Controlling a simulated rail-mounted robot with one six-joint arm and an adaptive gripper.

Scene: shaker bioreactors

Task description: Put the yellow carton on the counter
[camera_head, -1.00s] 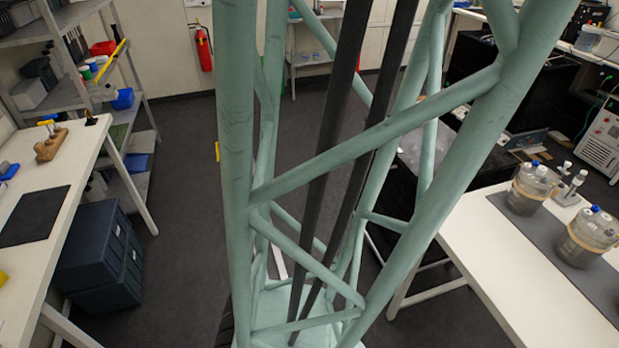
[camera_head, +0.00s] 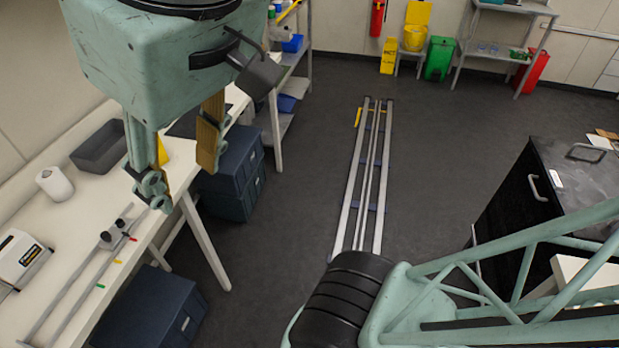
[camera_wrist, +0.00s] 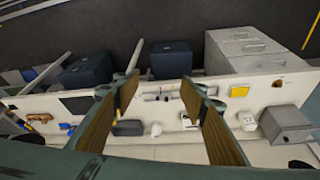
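My gripper (camera_head: 182,180) hangs over the left counter (camera_head: 88,222) in the head view. Its two fingers stand wide apart and nothing is between them in the wrist view (camera_wrist: 160,86). A small yellow object (camera_head: 162,152) shows at the counter's edge, partly hidden behind a finger. A flat yellow item (camera_wrist: 239,91) lies on the counter in the wrist view, right of the fingers. I cannot tell whether either one is the yellow carton.
A grey tray (camera_head: 100,150), a white bottle (camera_head: 54,184), a metal rail stand (camera_head: 85,270) and a white box (camera_head: 20,258) stand on the counter. Dark blue crates (camera_head: 150,308) sit below. Floor rails (camera_head: 362,185) run through the open aisle. A black cabinet (camera_head: 520,205) stands right.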

